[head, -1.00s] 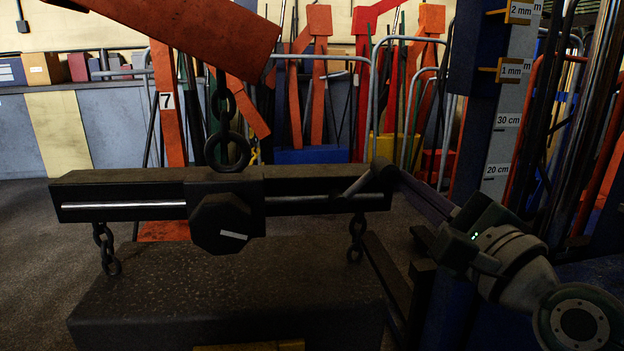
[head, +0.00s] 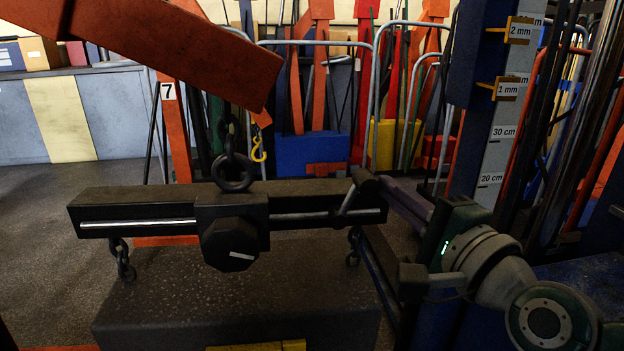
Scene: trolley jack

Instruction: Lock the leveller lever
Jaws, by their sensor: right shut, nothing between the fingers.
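The leveller (head: 135,215) is a black beam with a pale strip along its front, hung by a chain and ring from an orange boom. A sliding block with an octagonal black knob (head: 230,244) sits at its middle; the knob carries a white mark. A lever with a thin grey rod (head: 347,199) and a black grip (head: 363,180) rises steeply at the beam's right part. My right gripper (head: 384,194) comes from the right, its shut fingers empty, with the tips at or against the grip; exact contact is unclear. My left gripper is out of view.
A dark heavy block (head: 240,290) hangs under the beam by short chains. The orange boom (head: 190,55) slants overhead. A blue post with a scale (head: 497,140) stands close to my right arm. Metal rails and orange stands fill the back.

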